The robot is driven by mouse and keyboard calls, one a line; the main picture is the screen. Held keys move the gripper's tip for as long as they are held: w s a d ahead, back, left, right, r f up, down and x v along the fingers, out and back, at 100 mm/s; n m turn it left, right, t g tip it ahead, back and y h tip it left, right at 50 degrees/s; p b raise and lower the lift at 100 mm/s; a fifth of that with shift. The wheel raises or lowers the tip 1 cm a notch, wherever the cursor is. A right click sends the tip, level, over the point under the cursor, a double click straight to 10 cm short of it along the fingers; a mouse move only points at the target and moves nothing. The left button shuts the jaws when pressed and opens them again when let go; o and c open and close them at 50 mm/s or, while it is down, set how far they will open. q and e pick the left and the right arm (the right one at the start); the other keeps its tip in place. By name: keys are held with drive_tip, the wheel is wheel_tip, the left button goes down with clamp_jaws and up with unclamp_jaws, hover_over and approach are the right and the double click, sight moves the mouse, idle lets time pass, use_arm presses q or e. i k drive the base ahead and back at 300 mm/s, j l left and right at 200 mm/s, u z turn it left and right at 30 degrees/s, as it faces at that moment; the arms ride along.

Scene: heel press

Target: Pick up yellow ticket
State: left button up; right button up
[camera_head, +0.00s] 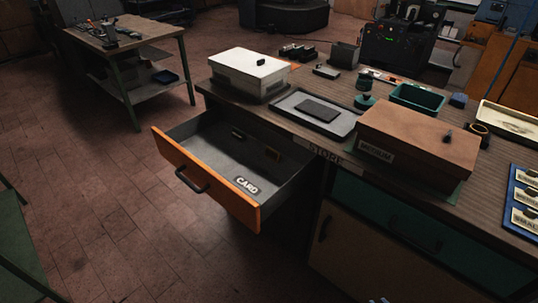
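No clearly yellow ticket stands out. A small dull brownish-yellow piece (273,153) is inside the open drawer (206,178), by its right inner wall; it may be the ticket, but it is too small and dark to be sure. A small dark piece (238,134) lies near the drawer's back. Neither of my grippers can be made out; a tiny pale bit at the bottom edge is too cut off to identify.
The drawer's orange front juts out from the workbench (300,143). On the bench are a white box (249,75), a grey tray (286,104), a brown lidded box (418,136) and a teal bin (418,98). Open floor lies left of the drawer, before a side table (127,46).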

sight(275, 156)
drive_tip(key=j+u, duration=0.4)
drive_tip(key=i+j+u, duration=0.1)
drive_tip(key=j+u, duration=0.25)
drive_tip(key=j, duration=0.1)
